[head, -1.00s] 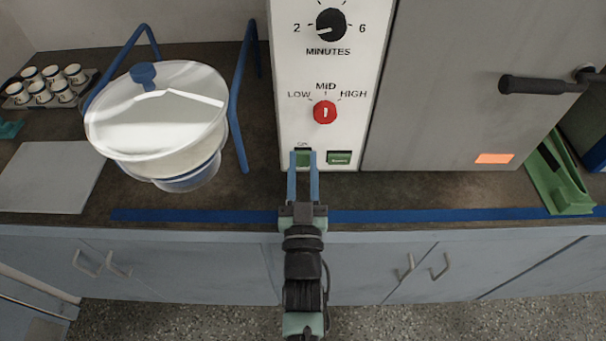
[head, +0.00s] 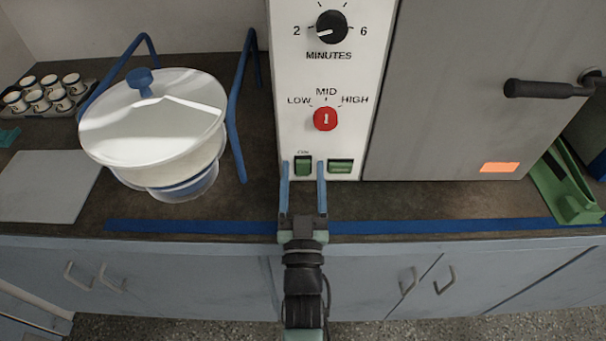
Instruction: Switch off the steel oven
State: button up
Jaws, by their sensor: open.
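The steel oven has a grey door (head: 440,95) with a black handle (head: 545,88) and a white control panel (head: 290,130) on its left. The panel carries a black minutes knob (head: 332,27), a red LOW-MID-HIGH knob (head: 325,119) pointing near MID, and two green switches low down. The left switch (head: 303,166) has a small label above it, too small to read surely. The right switch (head: 340,166) is wider. My gripper (head: 303,166) is open and empty, its two blue fingers pointing at the panel on either side of the left switch. I cannot tell whether they touch it.
A white-lidded round vessel (head: 152,125) with blue bars stands left of the panel. Farther left are a tray of small cups (head: 45,92) and a pale flat board (head: 45,185). A green stand (head: 565,190) is at right. Blue tape (head: 190,226) runs along the counter front.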

jog(key=shift+s, duration=0.1)
jog(key=v, duration=1.2)
jog(key=shift+s, duration=0.35)
jog(key=shift+f, duration=0.15)
